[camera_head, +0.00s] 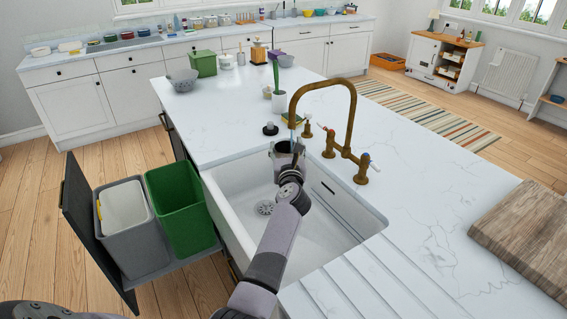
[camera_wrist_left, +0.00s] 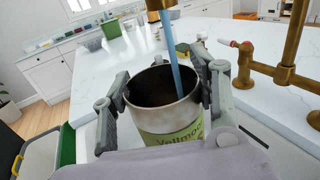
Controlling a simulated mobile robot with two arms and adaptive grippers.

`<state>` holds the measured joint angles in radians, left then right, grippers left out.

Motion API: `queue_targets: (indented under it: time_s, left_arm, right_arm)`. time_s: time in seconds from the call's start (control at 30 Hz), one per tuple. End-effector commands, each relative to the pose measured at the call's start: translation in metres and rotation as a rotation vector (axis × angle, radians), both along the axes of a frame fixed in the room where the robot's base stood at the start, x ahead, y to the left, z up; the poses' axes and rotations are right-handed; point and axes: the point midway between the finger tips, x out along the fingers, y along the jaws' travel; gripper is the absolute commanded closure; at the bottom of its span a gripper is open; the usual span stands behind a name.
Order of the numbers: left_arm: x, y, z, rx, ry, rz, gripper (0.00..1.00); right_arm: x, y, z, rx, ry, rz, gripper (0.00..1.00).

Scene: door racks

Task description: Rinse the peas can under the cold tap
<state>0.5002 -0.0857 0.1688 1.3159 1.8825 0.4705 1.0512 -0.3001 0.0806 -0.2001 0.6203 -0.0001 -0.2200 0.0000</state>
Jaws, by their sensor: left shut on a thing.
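The peas can (camera_wrist_left: 165,100) is an open-topped metal can with a green label, partly readable. It stands roughly upright, and its inside looks dark. My left gripper (camera_head: 286,152) is shut around it from both sides, over the far part of the white sink (camera_head: 232,205). The brass tap (camera_head: 350,112) arches above the can. A blue stream of water (camera_wrist_left: 176,68) runs from its spout into the can's mouth in the left wrist view. My right gripper is not in view.
A wooden board (camera_head: 525,235) lies at right. Pulled-out grey (camera_head: 140,240) and green (camera_head: 180,210) bins are left of the sink.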

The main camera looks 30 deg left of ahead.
Motion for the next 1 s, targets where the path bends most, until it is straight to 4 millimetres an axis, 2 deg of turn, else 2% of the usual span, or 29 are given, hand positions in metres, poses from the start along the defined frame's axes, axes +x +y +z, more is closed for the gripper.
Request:
queue_targets:
  time_s: [0.37,1.0]
  left_arm:
    - [-0.002,0.008,0.0,-0.001,0.001,0.001,0.73]
    - [0.001,-0.004,0.0,0.0,0.0,0.001,0.73]
  right_arm:
    - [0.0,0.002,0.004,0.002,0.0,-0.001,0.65]
    - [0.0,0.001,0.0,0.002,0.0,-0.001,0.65]
